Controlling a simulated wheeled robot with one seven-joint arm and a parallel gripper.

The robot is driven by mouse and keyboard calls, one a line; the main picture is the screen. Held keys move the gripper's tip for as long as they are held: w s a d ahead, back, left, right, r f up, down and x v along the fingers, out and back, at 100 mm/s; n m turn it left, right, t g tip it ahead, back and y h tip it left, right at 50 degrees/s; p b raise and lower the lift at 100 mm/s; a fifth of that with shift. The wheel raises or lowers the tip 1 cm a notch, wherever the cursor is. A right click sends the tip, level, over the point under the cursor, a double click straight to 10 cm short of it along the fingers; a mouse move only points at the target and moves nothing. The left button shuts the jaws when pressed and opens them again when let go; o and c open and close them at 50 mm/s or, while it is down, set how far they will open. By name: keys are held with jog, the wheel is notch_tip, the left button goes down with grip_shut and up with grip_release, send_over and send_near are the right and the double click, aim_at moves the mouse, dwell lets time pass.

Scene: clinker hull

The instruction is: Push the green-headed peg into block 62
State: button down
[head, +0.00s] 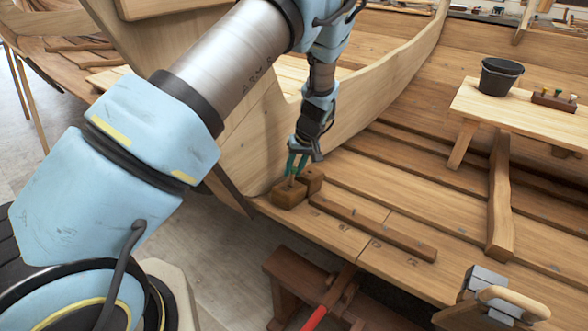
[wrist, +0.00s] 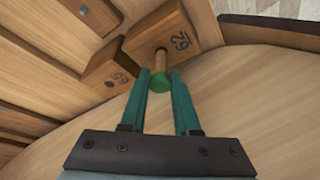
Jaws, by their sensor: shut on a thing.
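Block 62 (wrist: 190,22) is a brown wooden block near the top of the wrist view, its number showing. In the head view it is one of two blocks (head: 289,194) below my gripper; I cannot tell there which one. The green-headed peg (wrist: 160,82) stands at block 62's face with part of its pale shaft showing between head and block. The shaft's tip is hidden, seemingly in the hole; the depth is unclear. My gripper (wrist: 160,76) is shut on the peg near its green head, teal fingers on both sides. It also shows in the head view (head: 297,164).
A second numbered block (wrist: 104,80) sits close beside block 62. The curved hull planking rises next to my gripper. A bench (head: 478,106) at right carries a black bucket (head: 499,77) and a rack (head: 553,102) of coloured pegs. A wooden strip (head: 374,228) lies on the planks.

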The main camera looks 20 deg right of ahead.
jog(key=shift+s+a+f+b, duration=0.15)
jog(key=shift+f+b, duration=0.15)
jog(key=shift+f, duration=0.15)
jog(key=shift+a+f+b, duration=0.15)
jog(key=shift+f+b, duration=0.15)
jog(key=shift+f, duration=0.15)
jog(key=c, duration=0.6)
grip_release()
jog(key=shift+o, duration=0.2)
jog(key=shift+r, duration=0.1)
notch_tip(320, 180, up, 8)
jog(key=w+d+p, duration=0.1)
jog(key=d+p, duration=0.1)
jog(key=p, duration=0.1)
jog(key=shift+f+p, duration=0.2)
jog(key=shift+p, duration=0.15)
jog(key=shift+w, duration=0.1)
